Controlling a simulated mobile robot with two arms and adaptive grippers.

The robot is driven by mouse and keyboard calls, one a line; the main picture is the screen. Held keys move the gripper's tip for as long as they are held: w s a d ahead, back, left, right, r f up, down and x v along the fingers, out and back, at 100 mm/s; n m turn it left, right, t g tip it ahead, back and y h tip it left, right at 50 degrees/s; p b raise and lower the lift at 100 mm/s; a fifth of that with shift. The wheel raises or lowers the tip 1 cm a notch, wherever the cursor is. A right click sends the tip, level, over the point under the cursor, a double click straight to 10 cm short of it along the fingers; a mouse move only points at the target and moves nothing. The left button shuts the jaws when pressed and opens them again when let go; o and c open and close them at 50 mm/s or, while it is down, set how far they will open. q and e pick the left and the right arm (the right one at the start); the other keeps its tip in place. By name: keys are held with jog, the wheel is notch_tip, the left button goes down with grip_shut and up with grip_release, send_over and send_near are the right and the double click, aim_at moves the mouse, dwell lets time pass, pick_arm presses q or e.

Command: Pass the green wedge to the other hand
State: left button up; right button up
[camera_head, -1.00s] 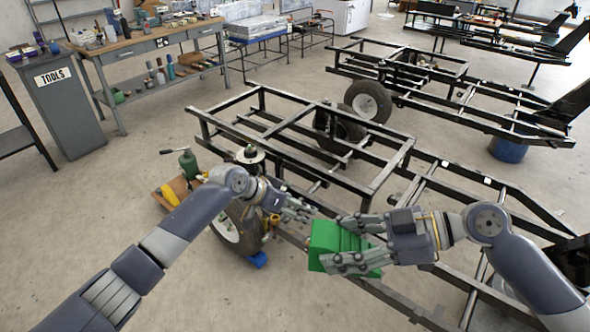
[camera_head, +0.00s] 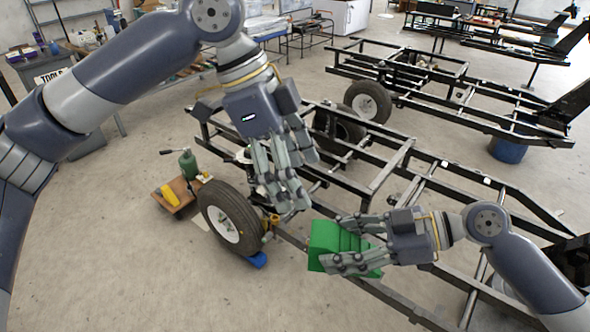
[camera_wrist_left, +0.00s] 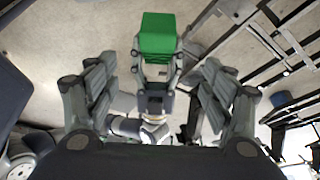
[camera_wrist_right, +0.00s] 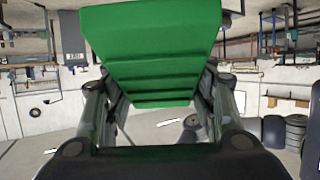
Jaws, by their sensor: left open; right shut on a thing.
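The green wedge (camera_head: 326,247) is a stepped block held by my right gripper (camera_head: 352,246) in the middle of the head view. In the right wrist view the wedge (camera_wrist_right: 150,48) fills the space between the fingers, its stepped side showing. My left gripper (camera_head: 297,185) is open and empty, above and a little left of the wedge, with its fingers pointing down. In the left wrist view the wedge (camera_wrist_left: 158,36) shows beyond the open fingers, apart from them, with my right gripper behind it.
A black steel frame (camera_head: 385,172) on wheels stands just behind and under the grippers. Its near tire (camera_head: 232,218) is left of the wedge. A wooden board with a yellow tool (camera_head: 170,197) and a green jack (camera_head: 188,164) lie further left. The floor in front is clear.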

aim_at(325, 231)
pick_arm(q)
jog(key=x, duration=1.2)
jog(key=shift+a, duration=0.1)
jog(key=c, duration=1.3)
jog(key=shift+c, duration=0.8)
pick_arm(e)
jog(key=o, duration=1.5)
jog(key=shift+d, duration=0.1)
